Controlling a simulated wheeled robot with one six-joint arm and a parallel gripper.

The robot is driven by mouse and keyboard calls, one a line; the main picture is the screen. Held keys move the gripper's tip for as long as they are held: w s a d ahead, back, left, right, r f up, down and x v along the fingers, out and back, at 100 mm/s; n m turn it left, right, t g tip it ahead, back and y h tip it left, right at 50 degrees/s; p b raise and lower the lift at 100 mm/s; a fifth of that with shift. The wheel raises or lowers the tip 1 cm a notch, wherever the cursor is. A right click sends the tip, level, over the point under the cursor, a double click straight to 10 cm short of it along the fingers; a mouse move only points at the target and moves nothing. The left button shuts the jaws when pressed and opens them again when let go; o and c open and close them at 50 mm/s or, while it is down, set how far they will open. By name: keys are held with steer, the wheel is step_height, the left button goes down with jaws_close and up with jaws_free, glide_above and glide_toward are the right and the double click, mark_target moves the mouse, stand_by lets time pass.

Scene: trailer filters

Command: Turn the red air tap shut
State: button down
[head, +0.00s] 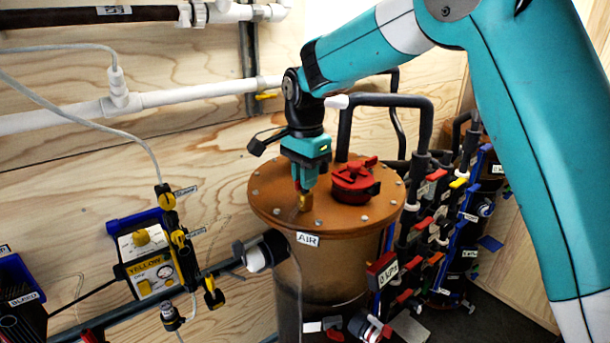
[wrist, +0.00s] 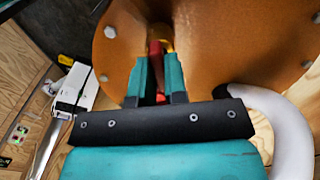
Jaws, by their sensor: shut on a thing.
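The red air tap is a small red handle (wrist: 155,80) on a brass fitting (head: 306,201) that stands on the round brown lid (head: 335,218) of a tank. A label reading AIR (head: 307,240) is on the lid's front rim. My gripper (head: 300,186) points down over the tap from above. In the wrist view my gripper (wrist: 156,64) has its two teal fingers on either side of the red handle, shut on it. The fingers hide most of the handle in the head view, so its exact angle cannot be told.
A larger red fitting (head: 356,180) stands on the lid close to the right of my gripper. A black bent pipe (head: 390,100) rises behind it. Several valves with red handles crowd the right side. A yellow-labelled box (head: 150,262) hangs at the left wall.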

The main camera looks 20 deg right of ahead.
steer(key=shift+w+r, duration=0.1)
steer(key=c, duration=1.2)
jaws_free()
steer(key=shift+o, duration=0.2)
step_height(320, 180, up, 17)
steer(key=b, duration=0.2)
steer(key=shift+r, duration=0.15)
steer(key=s+a+f+n+y+b, duration=0.1)
steer(key=s+f+n+b, duration=0.1)
steer(key=s+f+n, duration=0.5)
steer(key=s+a+f+n+y+b, duration=0.1)
steer(key=s+f+n+b, duration=0.1)
steer(key=s+f+n, duration=0.5)
steer(key=s+a+f+n+y+b, duration=0.2)
steer(key=s+f+n, duration=0.4)
steer(key=s, duration=1.1)
step_height(320, 180, down, 3)
steer(key=shift+r+n+b, duration=0.2)
steer(key=shift+n+b, duration=0.15)
steer(key=shift+n, duration=0.05)
